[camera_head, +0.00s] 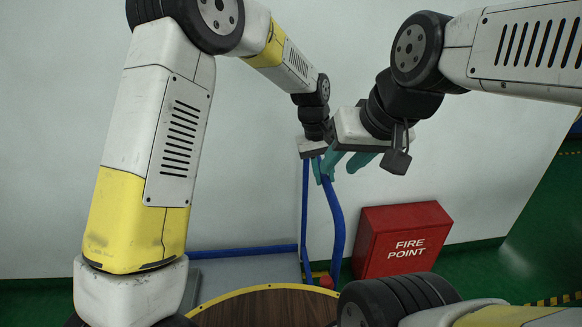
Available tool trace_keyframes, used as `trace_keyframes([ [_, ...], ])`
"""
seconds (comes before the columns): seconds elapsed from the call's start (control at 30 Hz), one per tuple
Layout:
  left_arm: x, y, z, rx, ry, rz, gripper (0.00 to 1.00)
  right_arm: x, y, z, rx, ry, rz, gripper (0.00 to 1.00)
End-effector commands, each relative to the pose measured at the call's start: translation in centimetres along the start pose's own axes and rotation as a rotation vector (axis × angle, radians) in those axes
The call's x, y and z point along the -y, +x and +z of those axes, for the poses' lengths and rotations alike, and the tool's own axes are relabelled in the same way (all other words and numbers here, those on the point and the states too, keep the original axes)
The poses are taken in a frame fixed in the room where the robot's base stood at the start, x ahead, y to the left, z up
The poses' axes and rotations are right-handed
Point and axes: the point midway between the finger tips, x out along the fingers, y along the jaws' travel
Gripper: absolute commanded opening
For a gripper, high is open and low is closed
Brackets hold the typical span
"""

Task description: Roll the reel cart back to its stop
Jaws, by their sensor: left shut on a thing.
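The reel cart shows as blue tube uprights (338,225) and a grey deck (235,270) beyond a round wood-brown top with a yellow rim (265,308). My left gripper (317,172) is shut on the top of the blue tube handle; its fingers are partly hidden by my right gripper. My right gripper (348,165) is just to the right of it, with its teal fingers spread apart and nothing seen between them. I cannot tell whether the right fingers touch the tube. The cart's wheels and its stop are not visible.
A red fire point box (405,240) stands against the pale wall (430,165), right of the cart's uprights. Green floor (475,275) lies open at the right, with yellow-black striped marking (555,300). A small red and yellow item (322,280) sits low by the uprights.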

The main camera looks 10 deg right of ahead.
Motion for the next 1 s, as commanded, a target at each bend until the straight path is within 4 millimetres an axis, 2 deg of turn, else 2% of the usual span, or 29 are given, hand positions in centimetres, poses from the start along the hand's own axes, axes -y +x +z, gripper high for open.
trace_keyframes([
  [0.03,-1.3,0.3,0.2,0.003,0.007,0.001,0.00,0.0,0.0,0.0,0.000,0.000,0.000,0.36],
  [0.1,-2.6,0.5,0.2,0.003,0.005,0.001,0.00,0.0,0.0,0.0,0.000,0.000,0.000,0.36],
  [0.3,-5.1,1.0,0.2,0.003,0.003,0.000,0.00,0.0,0.0,0.0,0.000,0.000,0.000,0.36],
  [0.5,-6.2,1.2,0.1,0.002,0.001,0.000,0.00,0.0,0.0,0.0,0.000,0.000,0.000,0.36],
  [0.9,-6.6,1.2,0.1,0.000,0.001,0.006,0.00,0.0,0.0,0.0,0.000,0.000,0.000,0.36],
  [0.93,-6.6,1.2,0.1,0.000,0.002,0.006,0.27,0.0,0.0,0.0,0.000,0.000,0.000,0.36],
  [1.0,-6.6,1.2,0.1,0.000,0.002,0.006,0.41,0.0,0.0,0.0,0.000,0.000,0.000,0.36],
])
